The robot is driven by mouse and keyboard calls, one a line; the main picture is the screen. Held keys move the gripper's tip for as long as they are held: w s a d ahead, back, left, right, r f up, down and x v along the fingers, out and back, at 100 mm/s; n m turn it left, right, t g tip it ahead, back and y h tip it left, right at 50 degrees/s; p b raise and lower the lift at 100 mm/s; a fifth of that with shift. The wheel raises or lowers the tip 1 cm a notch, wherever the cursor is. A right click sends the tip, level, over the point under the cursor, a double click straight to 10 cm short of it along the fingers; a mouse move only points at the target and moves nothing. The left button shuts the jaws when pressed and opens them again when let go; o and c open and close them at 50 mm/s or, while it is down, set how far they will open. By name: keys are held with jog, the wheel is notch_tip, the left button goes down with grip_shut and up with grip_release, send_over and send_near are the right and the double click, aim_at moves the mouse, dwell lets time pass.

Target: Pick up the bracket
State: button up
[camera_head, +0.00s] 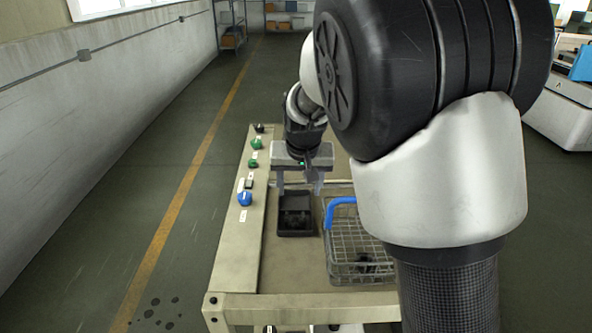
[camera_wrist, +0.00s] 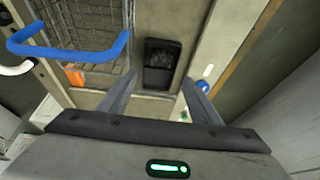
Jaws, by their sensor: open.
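A black tray (camera_head: 282,232) lies on the cart top, left of the wire basket; the wrist view shows it too (camera_wrist: 147,78). A dark shape sits in the tray; I cannot tell whether it is the bracket. Another dark piece (camera_head: 372,264) lies in the wire basket (camera_head: 345,272), also too unclear to name. My gripper (camera_head: 299,186) is open and empty, above the far end of the tray. In the wrist view my gripper (camera_wrist: 158,80) has its fingers apart, with the tray between and beyond their tips.
The wire basket has a blue handle (camera_head: 342,200) standing up beside the tray. The cart's left ledge (camera_head: 236,262) carries green and blue knobs (camera_head: 244,198). An orange item (camera_wrist: 75,76) shows by the basket in the wrist view.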

send_near(295, 221)
jog(key=shift+w+f+b, duration=0.25)
jog(key=shift+f+b, duration=0.1)
jog(key=shift+f, duration=0.15)
jog(key=shift+x, duration=3.05)
jog(key=shift+a, duration=0.1)
jog(key=shift+r, duration=0.15)
jog(key=c, duration=1.2)
